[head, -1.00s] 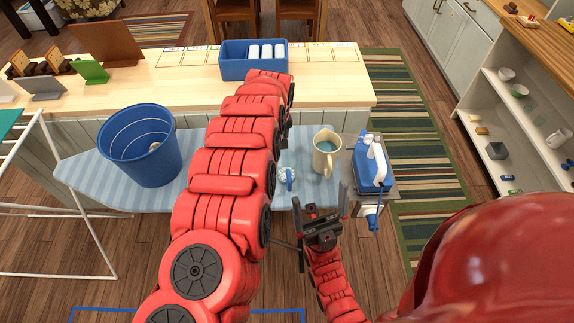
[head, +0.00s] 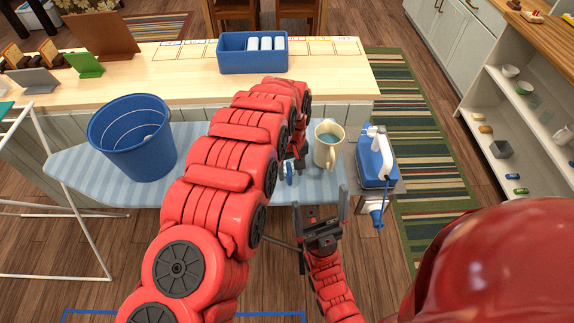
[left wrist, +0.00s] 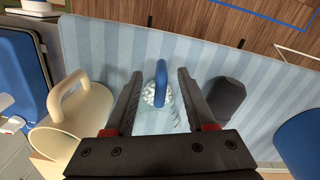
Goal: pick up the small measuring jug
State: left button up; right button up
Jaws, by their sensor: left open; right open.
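A small jug with a blue handle and a speckled white-blue body (left wrist: 158,92) stands on the striped ironing board; I take it as the measuring jug. In the head view only its blue handle (head: 289,173) shows clearly, since my left arm covers most of it. My left gripper (left wrist: 157,76) is open above it, one finger on each side in the left wrist view. I cannot tell if the fingers touch it. My right gripper (head: 321,203) is open and empty, at the board's near edge. A larger cream jug (head: 325,155) with bluish contents stands to the right.
The ironing board (head: 80,160) also bears a blue bucket (head: 135,150) at left and a blue-white iron (head: 373,160) at right. A dark grey rounded shape (left wrist: 225,98) lies beside the small jug. Behind is a wooden counter (head: 150,88) with a blue bin (head: 252,62).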

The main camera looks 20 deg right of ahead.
aim_at(290, 181)
pick_arm(q)
jog(key=shift+f+p, duration=0.25)
jog(key=shift+p, duration=0.05)
notch_tip(290, 181, down, 4)
jog(key=shift+a+r+p, duration=0.1)
jog(key=shift+r+p, duration=0.05)
jog(key=shift+p, duration=1.05)
jog(key=shift+f, duration=0.6)
grip_shut()
